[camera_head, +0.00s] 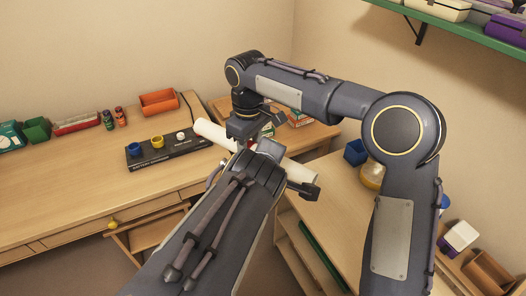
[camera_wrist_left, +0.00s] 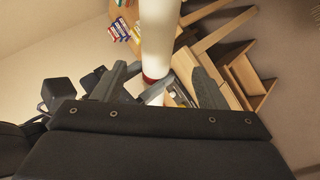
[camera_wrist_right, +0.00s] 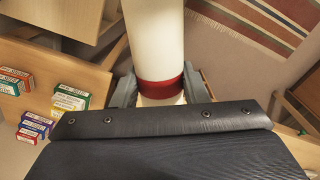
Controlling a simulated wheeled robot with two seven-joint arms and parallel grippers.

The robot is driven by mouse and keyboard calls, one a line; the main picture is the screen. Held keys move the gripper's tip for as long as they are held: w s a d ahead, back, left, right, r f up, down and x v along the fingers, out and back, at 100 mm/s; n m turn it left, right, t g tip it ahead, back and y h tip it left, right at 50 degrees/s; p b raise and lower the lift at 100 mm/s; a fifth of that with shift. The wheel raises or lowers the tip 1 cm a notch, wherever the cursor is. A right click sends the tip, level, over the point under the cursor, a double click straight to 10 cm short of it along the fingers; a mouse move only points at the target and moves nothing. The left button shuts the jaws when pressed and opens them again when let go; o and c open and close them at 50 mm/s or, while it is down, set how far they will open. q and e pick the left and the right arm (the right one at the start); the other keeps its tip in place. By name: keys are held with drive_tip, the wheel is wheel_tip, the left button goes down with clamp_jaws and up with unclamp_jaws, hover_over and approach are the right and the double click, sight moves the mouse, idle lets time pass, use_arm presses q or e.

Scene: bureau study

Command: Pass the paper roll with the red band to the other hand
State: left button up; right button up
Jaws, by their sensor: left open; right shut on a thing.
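The white paper roll (camera_head: 214,131) is held in the air at a slant above the gap between the desks. Its red band (camera_wrist_right: 160,92) shows in the right wrist view, between the fingers of my right gripper (camera_wrist_right: 160,88), which is shut on the roll. My left gripper (camera_wrist_left: 161,86) is open. In the left wrist view its fingers stand either side of the roll's (camera_wrist_left: 158,35) line, and the red band (camera_wrist_left: 154,79) shows between them. I cannot tell whether either left finger touches it. In the head view the left wrist hides the roll's middle.
A black tester board (camera_head: 165,148) with coloured knobs lies on the left desk (camera_head: 60,195). An orange tray (camera_head: 159,102) and a green box (camera_head: 37,129) stand at its back. A blue box (camera_head: 355,152) is on the right desk. A green shelf (camera_head: 450,27) hangs upper right.

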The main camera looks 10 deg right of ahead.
use_arm(q)
drive_tip(key=x, duration=0.8)
drive_tip(key=shift+w+d+f, duration=0.1)
drive_tip(key=shift+w+f, duration=0.1)
drive_tip(key=shift+c, duration=0.5)
drive_tip(key=c, duration=1)
use_arm(e)
drive_tip(key=o, duration=1.1)
drive_tip(key=shift+c, duration=0.2)
drive_tip(key=shift+r, duration=0.1)
